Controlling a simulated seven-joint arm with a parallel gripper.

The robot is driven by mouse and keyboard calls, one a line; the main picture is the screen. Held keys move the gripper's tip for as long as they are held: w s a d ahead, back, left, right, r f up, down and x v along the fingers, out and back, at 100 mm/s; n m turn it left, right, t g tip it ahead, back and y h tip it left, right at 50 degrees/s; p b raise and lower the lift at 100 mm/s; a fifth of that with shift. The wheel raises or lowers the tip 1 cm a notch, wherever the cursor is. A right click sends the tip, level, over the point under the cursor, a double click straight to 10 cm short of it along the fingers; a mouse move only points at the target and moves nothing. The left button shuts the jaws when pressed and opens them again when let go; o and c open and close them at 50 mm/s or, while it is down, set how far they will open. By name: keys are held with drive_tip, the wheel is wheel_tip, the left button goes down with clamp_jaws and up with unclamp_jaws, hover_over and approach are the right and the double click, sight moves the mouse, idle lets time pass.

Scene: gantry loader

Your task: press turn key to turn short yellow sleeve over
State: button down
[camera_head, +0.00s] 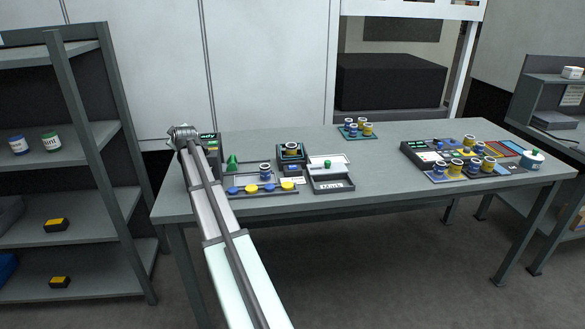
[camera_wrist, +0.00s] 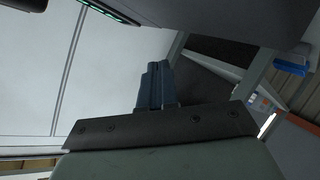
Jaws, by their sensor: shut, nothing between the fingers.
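My gripper (camera_wrist: 154,82) is shut and empty in the wrist view, its dark fingers together. In the head view my arm reaches to the left end of the table and hides what is behind it; the fingertips cannot be made out there. A low bar with blue and yellow round keys (camera_head: 256,188) lies at the table's front left; I cannot tell which is the turn key.
A dark panel with green text (camera_head: 210,139) is close to my arm's end. A teal-lidded pot (camera_head: 533,161) is far right. The table's middle is clear.

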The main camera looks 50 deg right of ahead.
drive_tip(key=s+d, duration=0.2)
drive_tip(key=d, duration=0.1)
drive_tip(key=s+d+r+m+g, duration=0.1)
drive_tip(key=s+d, duration=0.1)
drive_tip(key=d, duration=0.2)
drive_tip(key=s+d+m, duration=0.1)
drive_tip(key=s+d, duration=0.1)
drive_tip(key=d, duration=0.2)
drive_tip(key=shift+r+h, duration=0.3)
drive_tip(key=shift+r, duration=0.05)
drive_tip(key=s+d+m+g, duration=0.2)
drive_tip(key=s+d+m, duration=0.1)
drive_tip(key=s+d, duration=0.4)
drive_tip(key=m+y, duration=0.5)
drive_tip(key=m, duration=0.4)
hover_over(293, 167)
drive_tip(key=shift+g, duration=0.3)
drive_tip(key=f, duration=0.4)
drive_tip(key=shift+s+d+f, duration=0.1)
drive_tip(key=shift+s+f, duration=0.1)
drive_tip(key=shift+s, duration=0.1)
drive_tip(key=shift+f, duration=4.4)
drive_tip(key=shift+f, duration=0.2)
drive_tip(key=shift+f, duration=0.25)
